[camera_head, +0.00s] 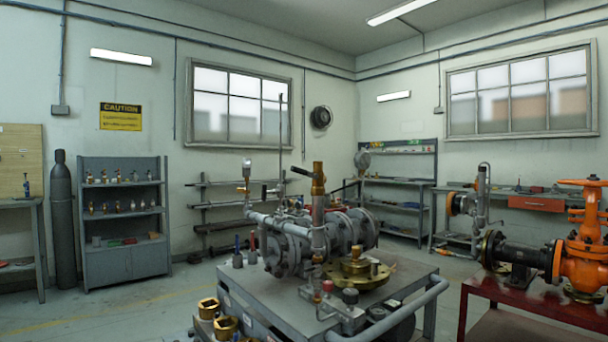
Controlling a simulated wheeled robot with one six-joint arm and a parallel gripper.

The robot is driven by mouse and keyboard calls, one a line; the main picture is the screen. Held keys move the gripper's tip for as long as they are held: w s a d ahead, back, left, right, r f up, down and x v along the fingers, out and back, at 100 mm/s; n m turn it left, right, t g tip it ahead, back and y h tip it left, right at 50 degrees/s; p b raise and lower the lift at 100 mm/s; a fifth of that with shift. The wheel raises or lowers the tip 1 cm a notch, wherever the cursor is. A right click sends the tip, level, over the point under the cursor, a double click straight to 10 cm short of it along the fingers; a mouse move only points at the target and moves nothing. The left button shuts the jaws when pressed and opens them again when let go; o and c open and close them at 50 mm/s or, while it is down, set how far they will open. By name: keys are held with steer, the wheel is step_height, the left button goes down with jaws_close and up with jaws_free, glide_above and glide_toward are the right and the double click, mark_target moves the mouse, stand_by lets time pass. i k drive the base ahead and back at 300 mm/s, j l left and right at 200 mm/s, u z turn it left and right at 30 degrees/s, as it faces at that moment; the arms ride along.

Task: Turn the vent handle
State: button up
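A grey flanged valve assembly (311,236) lies on a grey metal cart (236,276) in the middle of the view. An upright brass fitting (318,180) stands on it, with a short black lever (301,171) pointing left and slightly up. A second small dark lever (265,191) is at the left, near a small brass fitting and gauge (246,174). A small red-topped part (327,287) sits at the cart's front. I cannot tell for sure which of these is the vent handle. My gripper is not in view.
A brass flange (358,269) lies on the cart, and brass nuts (225,327) sit at its lower left. A grey rail (405,308) curves along the cart's right front. A red table (530,300) with an orange valve (580,250) stands at right. Floor at left (130,310) is clear.

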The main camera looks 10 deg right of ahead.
mark_target(265, 192)
steer(key=i+j+z, duration=0.2)
steer(key=j+z, duration=0.15)
steer(key=j, duration=0.4)
steer(key=i+j+z, duration=0.1)
steer(key=j+z, duration=0.25)
steer(key=j, duration=0.4)
steer(key=j+z, duration=0.4)
steer(key=j, duration=1.35)
steer(key=k+j, duration=0.1)
steer(key=j, duration=0.8)
